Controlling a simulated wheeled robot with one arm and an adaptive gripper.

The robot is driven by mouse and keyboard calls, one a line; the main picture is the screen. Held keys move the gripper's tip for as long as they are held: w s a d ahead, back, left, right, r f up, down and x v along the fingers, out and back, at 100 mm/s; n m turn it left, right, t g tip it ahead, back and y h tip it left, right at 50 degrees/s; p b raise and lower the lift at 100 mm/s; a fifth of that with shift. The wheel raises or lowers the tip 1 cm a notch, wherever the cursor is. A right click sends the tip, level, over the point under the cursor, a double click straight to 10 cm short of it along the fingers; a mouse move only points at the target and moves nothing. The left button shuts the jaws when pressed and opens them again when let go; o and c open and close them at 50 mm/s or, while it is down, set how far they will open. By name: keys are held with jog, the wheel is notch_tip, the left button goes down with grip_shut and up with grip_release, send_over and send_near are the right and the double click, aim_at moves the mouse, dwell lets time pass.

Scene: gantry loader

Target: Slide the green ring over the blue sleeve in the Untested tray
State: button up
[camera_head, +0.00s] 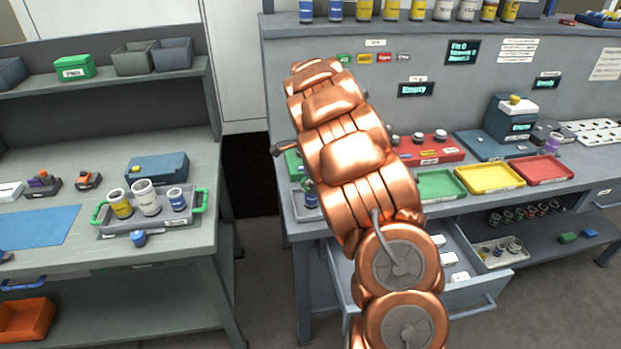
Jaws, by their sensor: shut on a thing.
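My copper arm crosses the middle of the view and reaches over the right bench. My gripper is hidden behind the arm; only a small dark part sticks out at the arm's left side, and I cannot tell what it is. I cannot make out the green ring. A grey tray (299,210) stands at the left end of the right bench, partly covered by the arm. A blue-and-grey cylindrical piece (311,198) stands in it; I cannot tell if it is the blue sleeve. No tray label reading Untested is legible.
Green (440,197), yellow (489,190) and red trays (543,181) line the right bench's front. An open drawer (470,301) juts out below. The left bench holds a grey tray with green handles (140,228) and several jars. A gap separates the benches.

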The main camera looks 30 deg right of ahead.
jog(key=o, duration=1.4)
notch_tip(320, 180, up, 12)
jog(key=shift+a, duration=0.1)
dwell(0.4)
jog(key=s+a+r+n, duration=0.3)
jog(key=s+a+n, duration=0.2)
jog(key=s+a, duration=0.3)
jog(key=s+a+f+n, duration=0.2)
jog(key=s+a+n, duration=0.3)
jog(key=s, duration=0.5)
jog(key=s+a+f+n+g, duration=0.1)
jog(key=s+a+f+n, duration=0.2)
jog(key=s, duration=0.7)
jog(key=s+a+f+n, duration=0.2)
jog(key=s+a+n, duration=0.6)
jog(key=s+n, duration=0.1)
jog(key=shift+s+f+g, duration=0.25)
jog(key=shift+s+g, duration=0.15)
jog(key=shift+s, duration=0.1)
